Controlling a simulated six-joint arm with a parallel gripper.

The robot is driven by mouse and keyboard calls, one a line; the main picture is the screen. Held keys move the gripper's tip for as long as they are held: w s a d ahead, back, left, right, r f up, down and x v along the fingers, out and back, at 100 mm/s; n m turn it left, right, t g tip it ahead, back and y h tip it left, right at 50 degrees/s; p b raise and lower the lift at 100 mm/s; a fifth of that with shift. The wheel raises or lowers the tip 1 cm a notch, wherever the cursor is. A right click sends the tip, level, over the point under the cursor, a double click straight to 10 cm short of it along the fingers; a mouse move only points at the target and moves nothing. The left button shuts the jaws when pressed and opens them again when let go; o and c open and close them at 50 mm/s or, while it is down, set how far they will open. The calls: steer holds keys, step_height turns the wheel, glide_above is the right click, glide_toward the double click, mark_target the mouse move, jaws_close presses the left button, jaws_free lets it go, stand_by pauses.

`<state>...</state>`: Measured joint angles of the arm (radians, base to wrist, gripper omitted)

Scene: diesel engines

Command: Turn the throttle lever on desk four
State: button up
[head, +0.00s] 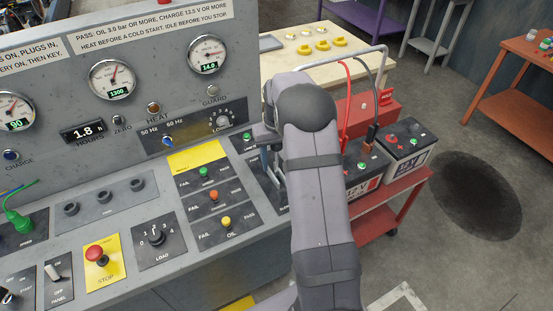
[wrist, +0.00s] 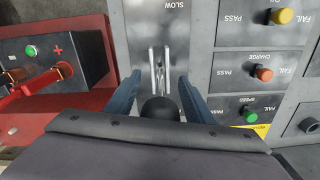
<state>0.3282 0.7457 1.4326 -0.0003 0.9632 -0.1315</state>
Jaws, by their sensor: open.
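The throttle lever shows in the wrist view as a round black knob (wrist: 160,107) on a plate with a metal slotted guide (wrist: 158,68). The word SLOW is printed on the plate at the top of that view. My gripper (wrist: 159,76) is open, with one blue finger on each side of the knob and lever. I cannot tell whether either finger touches it. In the head view my arm covers most of the lever and gripper; part of the dark throttle plate (head: 262,178) shows left of the arm.
A panel of FAIL/PASS switches with green (head: 203,171), orange (head: 214,195) and yellow (head: 226,221) knobs lies beside the lever. A red STOP button (head: 94,253) sits further left. A red cart with batteries (head: 404,143) and cables stands right of my arm.

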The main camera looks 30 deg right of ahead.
jaws_close()
steer(key=shift+w+r, duration=0.1)
steer(key=shift+p, duration=0.4)
steer(key=shift+w+r+g+p, duration=0.1)
steer(key=shift+w+g+p, duration=0.05)
steer(key=shift+g+p, duration=0.2)
steer(key=shift+w+p, duration=0.2)
steer(key=shift+p, duration=0.2)
jaws_free()
steer(key=shift+g, duration=0.25)
